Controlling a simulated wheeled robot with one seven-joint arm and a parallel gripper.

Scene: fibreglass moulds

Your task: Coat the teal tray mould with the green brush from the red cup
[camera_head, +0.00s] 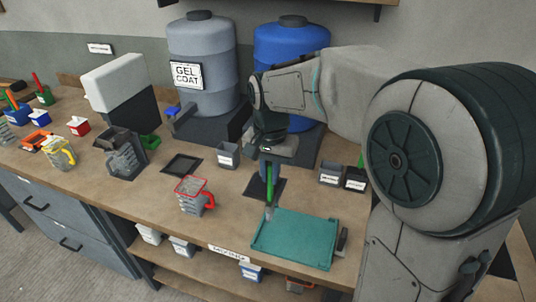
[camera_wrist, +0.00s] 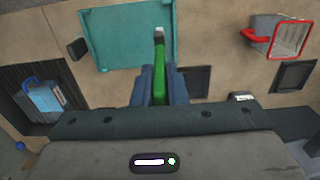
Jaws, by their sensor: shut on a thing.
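My gripper (camera_head: 270,165) is shut on the green brush (camera_head: 270,186), which hangs bristles down. In the wrist view my gripper (camera_wrist: 160,82) holds the brush (camera_wrist: 161,78) by its handle. The brush's pale tip is at the upper left edge of the teal tray mould (camera_head: 296,240); I cannot tell whether it touches. The mould lies flat near the bench's front edge and also shows in the wrist view (camera_wrist: 115,40). A cup with red rim and red handle (camera_head: 190,201) stands left of the mould, also in the wrist view (camera_wrist: 287,40); its contents are unclear.
A cup with a yellow handle (camera_head: 60,154) and small red (camera_head: 78,126) and blue containers stand at the left. The grey gel coat drum (camera_head: 202,50) and a blue drum (camera_head: 290,42) stand behind. Labelled grey boxes (camera_head: 331,172) sit behind the mould. Bench between red-rimmed cup and mould is clear.

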